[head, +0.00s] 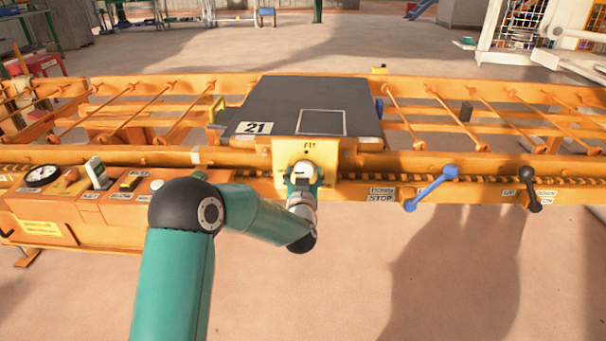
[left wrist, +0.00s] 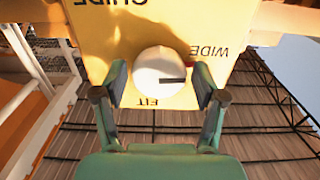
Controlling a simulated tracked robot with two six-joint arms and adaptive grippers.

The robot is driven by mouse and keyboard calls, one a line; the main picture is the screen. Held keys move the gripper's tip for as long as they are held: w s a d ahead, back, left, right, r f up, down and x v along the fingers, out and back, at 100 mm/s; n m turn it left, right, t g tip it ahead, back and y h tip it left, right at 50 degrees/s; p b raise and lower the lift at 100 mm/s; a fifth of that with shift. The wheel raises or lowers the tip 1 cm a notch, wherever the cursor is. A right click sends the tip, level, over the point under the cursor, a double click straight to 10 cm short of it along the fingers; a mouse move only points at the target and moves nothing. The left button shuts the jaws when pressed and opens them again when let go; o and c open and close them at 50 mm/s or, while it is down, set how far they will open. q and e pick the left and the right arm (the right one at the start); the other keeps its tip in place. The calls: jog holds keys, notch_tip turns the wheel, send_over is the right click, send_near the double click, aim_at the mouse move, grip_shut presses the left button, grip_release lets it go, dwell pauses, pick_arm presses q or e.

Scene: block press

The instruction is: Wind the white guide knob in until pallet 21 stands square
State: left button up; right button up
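The white guide knob (head: 304,169) sits on a yellow plate (head: 329,157) at the front of the orange frame. In the left wrist view the knob (left wrist: 159,76) shows a dark pointer line to the right, toward the WIDE side and away from FIT. My left gripper (head: 303,187) is at the knob. Its two fingers (left wrist: 160,82) stand on either side of the knob, with a narrow gap showing on each side. Pallet 21 (head: 270,100) is a dark plate behind the knob, lying on the frame; its left edge slants more than its right. My right gripper is out of view.
A control box (head: 95,200) with a gauge and switches stands at the left. A blue lever (head: 431,188) and a black lever (head: 530,188) stick out at the right of the frame. The floor in front is clear.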

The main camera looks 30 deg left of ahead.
pick_arm(q)
jog(key=c, duration=0.8)
jog(key=shift+a, duration=0.1)
jog(key=shift+m, duration=0.4)
jog(key=m+p, duration=0.1)
jog(key=m, duration=0.2)
jog(key=shift+r, duration=0.1)
jog(key=shift+m+p, duration=0.35)
jog(key=shift+m, duration=1.65)
